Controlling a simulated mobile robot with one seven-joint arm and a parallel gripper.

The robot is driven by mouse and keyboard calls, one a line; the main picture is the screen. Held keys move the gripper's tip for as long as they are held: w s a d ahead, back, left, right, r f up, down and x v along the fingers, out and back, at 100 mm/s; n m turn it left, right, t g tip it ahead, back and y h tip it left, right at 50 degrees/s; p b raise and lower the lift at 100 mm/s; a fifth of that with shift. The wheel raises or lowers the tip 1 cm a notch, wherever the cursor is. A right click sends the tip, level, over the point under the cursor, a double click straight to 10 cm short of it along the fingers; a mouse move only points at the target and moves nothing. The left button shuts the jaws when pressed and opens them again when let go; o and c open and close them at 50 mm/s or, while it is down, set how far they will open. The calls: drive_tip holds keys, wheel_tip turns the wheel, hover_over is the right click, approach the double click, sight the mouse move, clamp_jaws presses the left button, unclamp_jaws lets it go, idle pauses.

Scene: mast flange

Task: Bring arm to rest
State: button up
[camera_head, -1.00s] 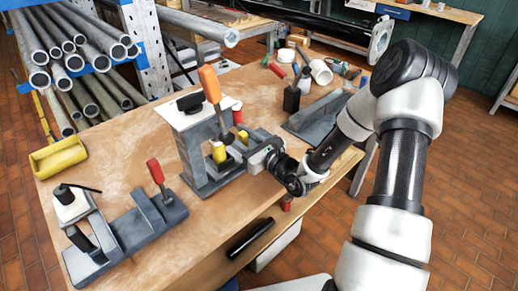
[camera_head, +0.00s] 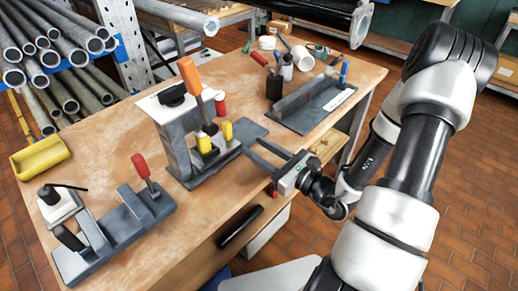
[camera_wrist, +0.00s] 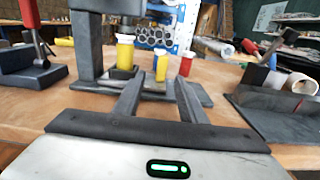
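My gripper (camera_head: 256,148) is open and empty at the front edge of the workbench (camera_head: 205,225), with its two dark fingers pointing at the grey press stand (camera_head: 174,135). The wrist view shows both fingers (camera_wrist: 160,82) apart with nothing between them. The fingers sit to the right of the stand. Beyond the fingertips in the wrist view are a yellow-and-white piece (camera_wrist: 124,54), a second yellow piece (camera_wrist: 162,66) and a red one (camera_wrist: 186,65). My arm is bent and reaches in from the right.
A grey fixture with a red handle (camera_head: 142,166) stands at the bench's front left, near a yellow bin (camera_head: 40,157). A long grey angle fixture (camera_head: 308,103) lies at the right. A rack of metal pipes (camera_head: 48,58) is behind left. The floor right of the bench is clear.

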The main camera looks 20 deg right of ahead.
idle(0.3)
drive_tip(key=s+a+r+n+g+y, duration=0.3)
drive_tip(key=a+r+n+g+y, duration=0.15)
drive_tip(key=a+n, duration=0.25)
drive_tip(key=s+a+r+n+g+h, duration=0.2)
drive_tip(key=s+a+n+g+h, duration=0.1)
drive_tip(key=s+n+g, duration=0.4)
drive_tip(key=s+a+r+n+g+h, duration=0.1)
drive_tip(key=s+a+n+g+h, duration=0.15)
drive_tip(key=s+n+g, duration=0.45)
drive_tip(key=s+d+r+n+t+h, duration=0.2)
drive_tip(key=d+r+n+t+h, duration=0.7)
drive_tip(key=d+r, duration=0.2)
wheel_tip(320, 180, up, 15)
drive_tip(key=p, duration=1.4)
drive_tip(key=shift+s+a, duration=0.15)
drive_tip(key=shift+f, duration=0.15)
